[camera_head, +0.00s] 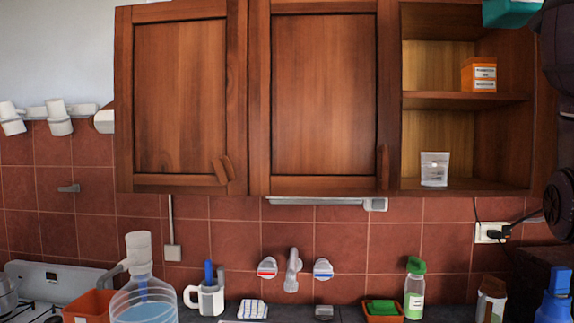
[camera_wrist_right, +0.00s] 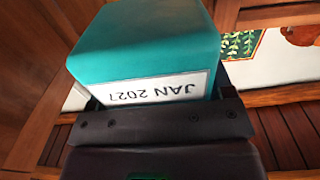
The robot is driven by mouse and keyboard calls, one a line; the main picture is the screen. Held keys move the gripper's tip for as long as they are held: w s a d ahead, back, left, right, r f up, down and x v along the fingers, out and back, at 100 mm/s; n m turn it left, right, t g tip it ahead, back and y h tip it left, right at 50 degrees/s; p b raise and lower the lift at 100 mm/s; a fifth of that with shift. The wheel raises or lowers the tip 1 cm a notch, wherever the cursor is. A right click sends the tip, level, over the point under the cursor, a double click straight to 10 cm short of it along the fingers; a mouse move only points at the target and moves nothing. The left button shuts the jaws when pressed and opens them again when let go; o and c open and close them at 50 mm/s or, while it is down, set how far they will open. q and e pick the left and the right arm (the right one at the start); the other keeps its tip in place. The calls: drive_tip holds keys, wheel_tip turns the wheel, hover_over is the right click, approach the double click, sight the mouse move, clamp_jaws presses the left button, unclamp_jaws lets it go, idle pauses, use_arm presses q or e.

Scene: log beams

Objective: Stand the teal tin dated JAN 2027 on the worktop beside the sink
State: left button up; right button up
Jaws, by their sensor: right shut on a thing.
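The teal tin (camera_wrist_right: 145,40) is held in my right gripper (camera_wrist_right: 156,98), which is shut on it. Its white label reads JAN 2027, upside down in the right wrist view. In the head view a part of the teal tin (camera_head: 510,12) shows at the top right, in front of the open shelves and cut off by the frame. My left gripper is not in view. The dark worktop (camera_head: 347,311) shows as a strip along the bottom, below the tap (camera_head: 292,270). The sink basin is mostly or wholly below the frame.
Along the worktop stand a water bottle (camera_head: 143,300), a white mug (camera_head: 207,299), a green-capped bottle (camera_head: 414,290), an orange tray (camera_head: 383,318) and a blue bottle (camera_head: 555,300).

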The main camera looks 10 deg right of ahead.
drive_tip(key=w+a+f+n+y, duration=0.1)
drive_tip(key=w+a+f, duration=0.9)
drive_tip(key=a, duration=0.1)
drive_tip(key=w+a+f+n+y, duration=0.1)
drive_tip(key=w+a+f, duration=0.15)
drive_tip(key=f, duration=0.45)
drive_tip(key=w+a+f+t+y, duration=0.1)
drive_tip(key=a+f+y, duration=0.1)
drive_tip(key=a+f, duration=0.3)
drive_tip(key=w+a+f+n+y, duration=0.1)
drive_tip(key=w+a+f, duration=0.1)
drive_tip(key=f, duration=0.6)
drive_tip(key=s+a+f+n+y, duration=0.1)
drive_tip(key=s+a+f, duration=0.15)
drive_tip(key=f, duration=0.95)
drive_tip(key=s+a+f+n+y, duration=0.1)
drive_tip(key=a+f, duration=0.3)
drive_tip(key=f, duration=0.7)
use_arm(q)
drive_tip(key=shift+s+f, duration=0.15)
use_arm(e)
drive_tip(key=s+f, duration=0.5)
drive_tip(key=f, duration=0.5)
drive_tip(key=s+f+m+h, duration=0.1)
drive_tip(key=s+f, duration=0.3)
drive_tip(key=f, duration=0.7)
drive_tip(key=shift+s+a+f, duration=0.15)
drive_tip(key=shift+s+a, duration=0.2)
drive_tip(key=shift+a, duration=0.1)
